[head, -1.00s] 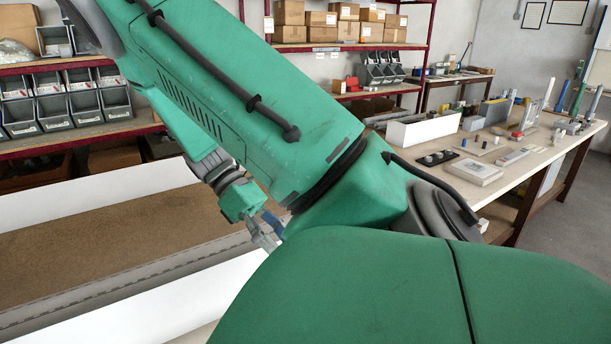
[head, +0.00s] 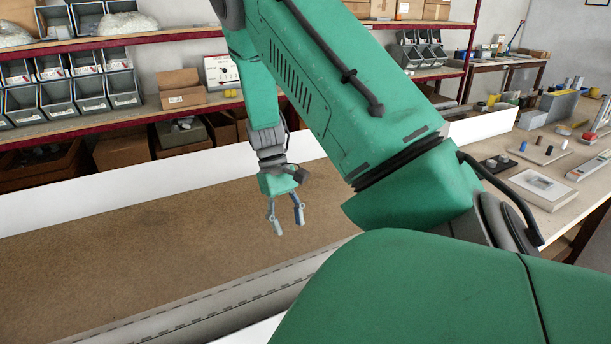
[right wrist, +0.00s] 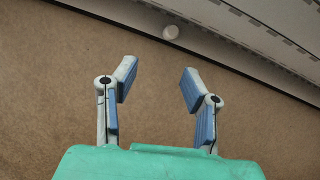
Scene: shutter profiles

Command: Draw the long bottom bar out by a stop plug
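The long grey bar (head: 190,315) with a row of dark slots runs along the near side of a brown board in the head view. It also shows in the right wrist view (right wrist: 225,30) at the upper right. My right gripper (head: 288,226) hangs over the brown board, open and empty, fingers pointing down. My left gripper is not in view.
The brown board (head: 130,235) lies between white side walls (head: 100,197). Shelves with grey bins (head: 90,90) stand behind. A workbench (head: 570,160) with small parts is at the right. My green arm hides part of the middle.

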